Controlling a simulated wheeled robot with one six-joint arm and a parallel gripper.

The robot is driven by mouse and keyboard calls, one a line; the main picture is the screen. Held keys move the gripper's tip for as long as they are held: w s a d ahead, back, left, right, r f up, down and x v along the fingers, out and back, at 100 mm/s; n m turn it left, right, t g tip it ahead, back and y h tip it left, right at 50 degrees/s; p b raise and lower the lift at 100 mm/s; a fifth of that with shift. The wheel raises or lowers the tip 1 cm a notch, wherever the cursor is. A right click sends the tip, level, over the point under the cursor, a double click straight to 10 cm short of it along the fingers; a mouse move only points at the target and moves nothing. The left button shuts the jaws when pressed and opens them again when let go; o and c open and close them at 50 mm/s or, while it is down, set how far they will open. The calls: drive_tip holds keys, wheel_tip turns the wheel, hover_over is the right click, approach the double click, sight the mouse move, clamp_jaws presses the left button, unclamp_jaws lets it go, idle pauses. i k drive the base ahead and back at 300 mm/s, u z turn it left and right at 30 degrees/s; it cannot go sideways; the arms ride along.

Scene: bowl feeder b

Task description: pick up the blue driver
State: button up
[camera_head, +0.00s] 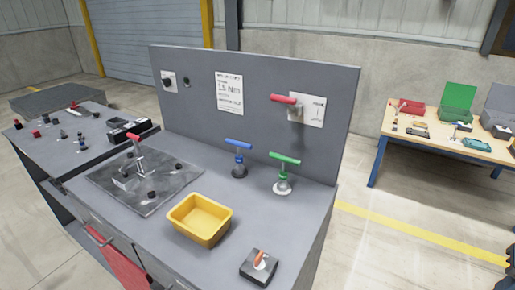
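The blue driver (238,143) has a blue T-handle and stands upright on the grey bench, in front of the tall grey back panel. Its lower end is in a small dark base. A green-handled driver (284,158) stands upright to its right in a light base, a short gap away. My gripper is not in view, so its opening cannot be seen.
A yellow bin (200,236) stands in front of the blue driver. A dark metal plate (105,194) with a clamp lies to the left. A small switch box (259,266) sits at the front right. A red handle (284,100) juts from the back panel (200,65).

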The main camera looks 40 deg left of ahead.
sight(239, 169)
drive_tip(key=i, duration=3.05)
drive_tip(key=u, duration=4.45)
drive_tip(key=i, duration=0.5)
drive_tip(key=z, duration=0.05)
